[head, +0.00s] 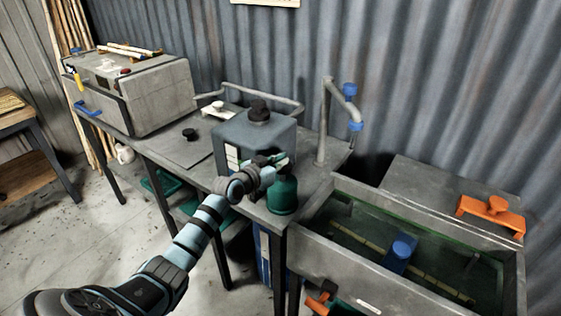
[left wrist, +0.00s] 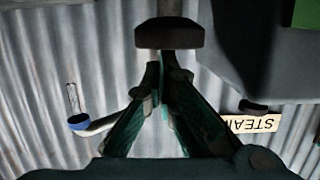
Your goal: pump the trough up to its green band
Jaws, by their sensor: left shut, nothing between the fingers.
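The grey trough (head: 345,262) is at the lower right in the head view. It holds greenish liquid, a long rattan pole (head: 372,246) and a blue block (head: 400,252). A green line (head: 440,228) shows along its inner wall; I cannot tell the level against it. A dark green rounded canister (head: 283,194) stands at the bench end beside the trough. My left gripper (head: 278,160) is shut and empty, just above the canister. In the left wrist view, its fingers (left wrist: 161,78) meet close to a dark knob (left wrist: 168,33); contact is unclear. My right gripper is out of view.
A blue-grey tank (head: 232,135) with a black cap (head: 258,110) stands behind my left gripper. A grey pipe (head: 324,120) with blue fittings rises beside the trough. An orange fixture (head: 490,212) sits on a grey surface. A long grey box (head: 150,95) stands on the left.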

